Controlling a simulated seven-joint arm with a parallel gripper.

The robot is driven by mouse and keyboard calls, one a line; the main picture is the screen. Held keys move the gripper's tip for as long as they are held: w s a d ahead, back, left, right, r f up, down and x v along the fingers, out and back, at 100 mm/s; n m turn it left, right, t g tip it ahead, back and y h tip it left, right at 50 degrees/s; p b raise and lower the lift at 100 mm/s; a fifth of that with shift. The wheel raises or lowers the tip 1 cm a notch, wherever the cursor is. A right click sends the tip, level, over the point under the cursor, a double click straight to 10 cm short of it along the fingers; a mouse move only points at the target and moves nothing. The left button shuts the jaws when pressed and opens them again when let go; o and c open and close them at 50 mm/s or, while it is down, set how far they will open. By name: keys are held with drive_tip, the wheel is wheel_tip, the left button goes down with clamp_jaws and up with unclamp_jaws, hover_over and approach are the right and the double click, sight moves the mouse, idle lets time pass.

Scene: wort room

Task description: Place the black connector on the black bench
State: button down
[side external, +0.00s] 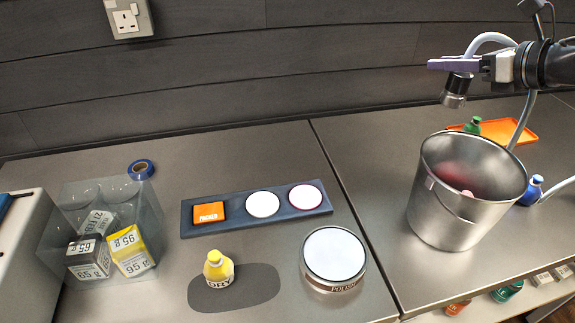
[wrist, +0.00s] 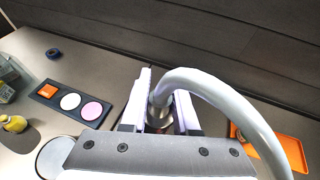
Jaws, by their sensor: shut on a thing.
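My gripper (side external: 440,64) is at the upper right, above the bench and the metal bucket, with its pale purple fingers shut on a connector (side external: 455,97). The connector is a short metallic cylinder with a darker upper part, hanging below the fingers, clear of any surface. In the wrist view the connector (wrist: 160,112) sits between the fingers (wrist: 163,88). A pale grey hose (wrist: 205,82) arcs from it to the right. The bench (side external: 285,150) looks dark grey-brown rather than black, with a seam between its left and right parts.
A metal bucket (side external: 450,215) stands below my gripper. An orange tray (side external: 497,130) lies behind it. The back middle is clear.

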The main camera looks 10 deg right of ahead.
drive_tip(key=s+a+n+g+y, duration=0.3)
drive_tip(key=s+a+n+y, duration=0.25)
drive_tip(key=a, duration=0.65)
drive_tip(key=s+a+n+g+y, duration=0.2)
drive_tip(key=s+a+n+g, duration=0.4)
drive_tip(key=s, duration=0.5)
drive_tip(key=s+a+n+g+y, duration=0.2)
drive_tip(key=s+a+n+g, duration=0.15)
drive_tip(key=s+a, duration=0.6)
wheel_tip(320, 180, down, 11)
drive_tip(key=s+d, duration=0.1)
drive_tip(key=shift+m, duration=0.3)
drive_tip(key=w+a+f, duration=0.2)
drive_tip(key=a+f, duration=0.1)
drive_tip(key=a, duration=0.1)
drive_tip(key=w+a+f, duration=0.2)
drive_tip(key=a+f, duration=0.2)
drive_tip(key=w+a+f, duration=0.3)
drive_tip(key=a, duration=0.1)
drive_tip(key=shift+f, duration=0.35)
drive_tip(key=shift+s+d+f, duration=0.1)
drive_tip(key=shift+f, duration=1.3)
